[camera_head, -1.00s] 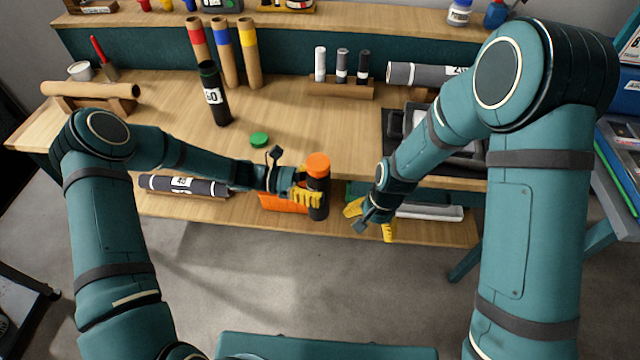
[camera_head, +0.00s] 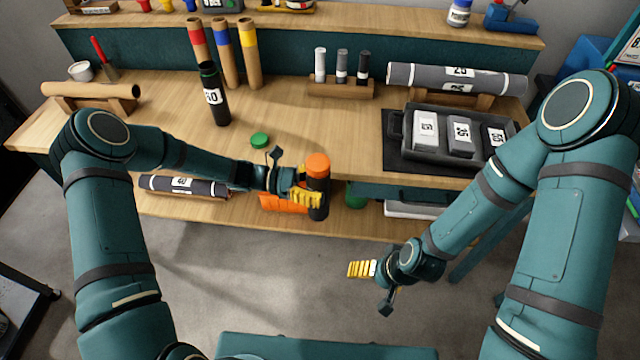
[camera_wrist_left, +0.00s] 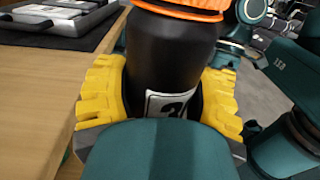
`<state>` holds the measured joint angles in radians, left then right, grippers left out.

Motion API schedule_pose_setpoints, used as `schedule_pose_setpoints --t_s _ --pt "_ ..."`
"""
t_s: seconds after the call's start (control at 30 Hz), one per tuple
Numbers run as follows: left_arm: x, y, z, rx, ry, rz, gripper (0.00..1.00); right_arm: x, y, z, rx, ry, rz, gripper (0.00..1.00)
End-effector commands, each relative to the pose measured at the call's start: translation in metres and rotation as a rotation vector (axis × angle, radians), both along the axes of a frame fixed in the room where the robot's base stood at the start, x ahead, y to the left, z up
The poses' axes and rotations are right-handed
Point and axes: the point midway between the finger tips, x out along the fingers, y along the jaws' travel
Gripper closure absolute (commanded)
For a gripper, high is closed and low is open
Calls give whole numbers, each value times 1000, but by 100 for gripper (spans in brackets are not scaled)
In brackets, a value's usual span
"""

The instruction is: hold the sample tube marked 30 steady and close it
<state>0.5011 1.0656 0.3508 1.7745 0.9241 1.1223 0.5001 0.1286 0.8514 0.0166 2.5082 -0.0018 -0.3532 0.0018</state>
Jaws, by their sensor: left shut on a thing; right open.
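A dark sample tube (camera_head: 318,204) with an orange cap (camera_head: 318,164) on its top stands upright in my left gripper (camera_head: 306,195), in front of the bench edge. In the left wrist view the yellow fingers are shut around the black tube (camera_wrist_left: 172,55). A white label (camera_wrist_left: 172,104) on it is partly hidden; a digit like 3 shows. The lower rim of the orange cap (camera_wrist_left: 185,9) shows at the top of that view. How tightly the cap sits cannot be told. My right gripper (camera_head: 362,269) is open and empty, lower and to the right of the tube, over the floor.
A dark tube marked 50 or 60 (camera_head: 214,100) stands open on the bench, with a green cap (camera_head: 260,139) lying nearby. A grey tray (camera_head: 402,152) with labelled items is at the right. Orange (camera_head: 283,203) and green things lie on the lower shelf. Floor in front is clear.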

Motion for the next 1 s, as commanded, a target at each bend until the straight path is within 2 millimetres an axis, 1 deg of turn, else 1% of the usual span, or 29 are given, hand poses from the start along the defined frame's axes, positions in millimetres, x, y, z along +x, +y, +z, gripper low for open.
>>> schedule_pose_setpoints --t_s 0.07,0.17,0.27,0.3,0.4,0.5,0.6,0.7,0.93,0.97,1.0 --pt "0 3 2 0 0 12 100 0 0 0 0 0 0 14" --pt "-1 18 7 1 2 81 100 0 0 0 -1 0 -1 14" --pt "-3 47 14 3 4 219 100 0 0 0 -1 0 -1 14" --pt "-5 59 17 2 6 282 100 0 0 0 -1 0 -1 14" --pt "-10 90 20 4 7 437 100 0 0 0 -1 0 -1 14" --pt "-15 115 22 2 5 568 100 0 0 0 -1 0 -1 14" --pt "-20 131 22 1 3 654 100 0 0 0 -1 0 -1 14" --pt "-22 139 22 0 2 696 100 0 0 0 -1 0 -1 14" --pt "-22 140 22 0 0 701 100 0 0 0 -1 0 -1 14" --pt "-22 140 22 0 0 701 100 0 0 0 -1 0 -1 21" --pt "-22 140 22 0 0 701 100 0 0 0 -1 0 -1 35"
